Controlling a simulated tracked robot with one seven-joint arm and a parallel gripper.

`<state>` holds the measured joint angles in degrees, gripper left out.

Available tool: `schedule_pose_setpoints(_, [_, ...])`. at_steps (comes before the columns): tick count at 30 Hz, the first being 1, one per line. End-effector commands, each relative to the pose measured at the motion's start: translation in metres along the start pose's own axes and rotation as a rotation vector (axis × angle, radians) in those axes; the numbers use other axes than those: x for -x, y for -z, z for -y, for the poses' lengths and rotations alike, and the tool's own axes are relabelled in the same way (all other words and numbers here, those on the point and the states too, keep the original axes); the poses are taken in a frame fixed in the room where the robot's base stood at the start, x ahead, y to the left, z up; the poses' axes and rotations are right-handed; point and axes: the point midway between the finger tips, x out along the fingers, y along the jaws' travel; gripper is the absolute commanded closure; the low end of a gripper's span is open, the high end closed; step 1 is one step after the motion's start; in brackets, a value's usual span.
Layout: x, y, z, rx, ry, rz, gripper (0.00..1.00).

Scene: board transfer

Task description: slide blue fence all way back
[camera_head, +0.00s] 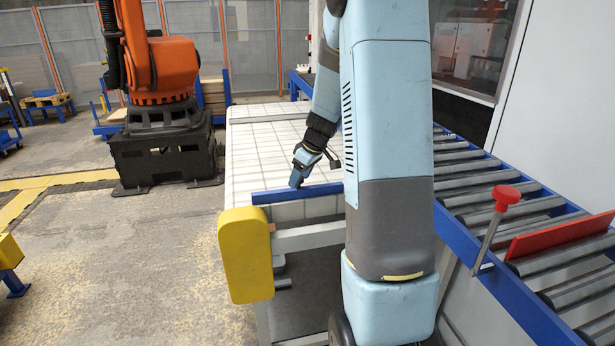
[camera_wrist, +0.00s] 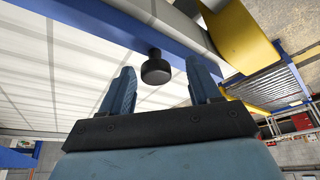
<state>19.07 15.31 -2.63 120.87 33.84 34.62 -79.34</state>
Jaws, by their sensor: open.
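The blue fence (camera_head: 280,195) is a straight bar along the near edge of the white gridded table (camera_head: 250,150). In the wrist view, the fence (camera_wrist: 110,22) runs diagonally across the top. A short black knob (camera_wrist: 156,70) shows at the fence, between my fingers in the picture. My gripper (camera_head: 297,181) is low at the fence, tilted down. In the wrist view, my gripper (camera_wrist: 160,68) is open, with one finger on each side of the knob. I cannot tell whether either finger touches it. My arm hides the fence's right end in the head view.
A yellow padded block (camera_head: 245,255) stands at the table's near left corner. At right is a roller conveyor (camera_head: 500,205) with a red-topped handle (camera_head: 507,195) and a red board (camera_head: 560,237). An orange robot (camera_head: 165,70) stands beyond the table's left side. The visible tabletop is clear.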

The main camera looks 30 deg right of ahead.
Motion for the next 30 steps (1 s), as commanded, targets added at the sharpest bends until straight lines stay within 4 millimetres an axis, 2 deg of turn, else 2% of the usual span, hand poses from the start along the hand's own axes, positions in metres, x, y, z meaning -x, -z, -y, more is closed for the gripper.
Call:
schedule_pose_setpoints(5, [0.025,-0.001,-0.001,-0.001,-0.005,-0.002,0.38])
schedule_pose_setpoints(18, [0.108,-0.004,0.000,-0.001,-0.004,-0.001,0.38])
schedule_pose_setpoints(24, [0.129,-0.004,0.001,-0.002,-0.003,-0.001,0.38])
schedule_pose_setpoints(30, [0.135,-0.005,0.001,-0.002,-0.001,0.001,0.38])
